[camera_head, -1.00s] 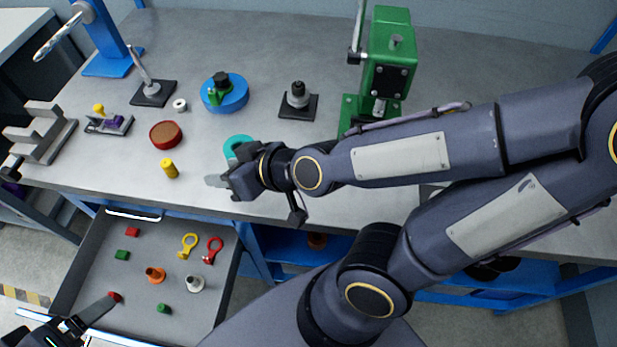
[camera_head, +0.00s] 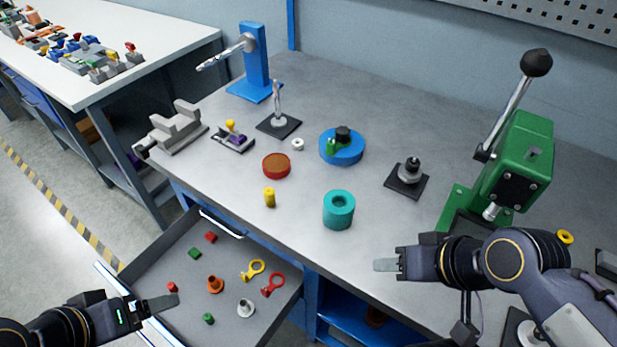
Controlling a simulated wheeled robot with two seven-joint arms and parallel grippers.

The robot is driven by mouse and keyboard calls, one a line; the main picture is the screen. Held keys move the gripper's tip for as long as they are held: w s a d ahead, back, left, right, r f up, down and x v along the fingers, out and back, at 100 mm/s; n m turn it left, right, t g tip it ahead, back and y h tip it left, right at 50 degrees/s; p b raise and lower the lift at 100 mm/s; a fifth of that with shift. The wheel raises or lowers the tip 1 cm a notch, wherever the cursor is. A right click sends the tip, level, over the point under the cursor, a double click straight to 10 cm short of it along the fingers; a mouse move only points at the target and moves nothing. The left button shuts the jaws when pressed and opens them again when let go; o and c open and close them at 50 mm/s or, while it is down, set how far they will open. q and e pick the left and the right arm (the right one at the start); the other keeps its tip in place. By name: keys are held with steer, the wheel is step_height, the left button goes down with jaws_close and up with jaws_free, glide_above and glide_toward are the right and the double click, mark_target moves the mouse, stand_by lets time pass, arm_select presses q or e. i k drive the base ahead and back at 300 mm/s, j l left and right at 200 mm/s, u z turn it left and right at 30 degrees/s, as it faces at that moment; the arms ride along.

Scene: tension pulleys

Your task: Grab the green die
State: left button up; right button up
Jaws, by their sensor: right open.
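Two small green pieces lie in the open grey drawer (camera_head: 158,264): a green block (camera_head: 194,253) near its left side and a green cylinder (camera_head: 208,319) near its front. I cannot tell which is the die. My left gripper (camera_head: 165,303) reaches in at the lower left, over the drawer's front part. Its fingertip is left of the green cylinder and just below a small red piece (camera_head: 172,287). Its finger spacing is not clear. My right gripper (camera_head: 385,265) is open and empty, near the table's front edge, well right of the drawer.
The drawer also holds another red block (camera_head: 210,237), an orange piece (camera_head: 215,285), a grey piece (camera_head: 246,308), and yellow (camera_head: 253,269) and red (camera_head: 273,285) ring pieces. On the table (camera_head: 310,222) stand a teal cylinder (camera_head: 339,210), a yellow cylinder (camera_head: 269,197) and a green press (camera_head: 515,170).

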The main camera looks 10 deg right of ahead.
mark_target(207, 317)
steer(key=k+j+u, duration=0.2)
steer(key=u, duration=0.3)
steer(key=k+j+u, duration=0.2)
steer(key=u, duration=0.3)
steer(key=j, duration=0.1)
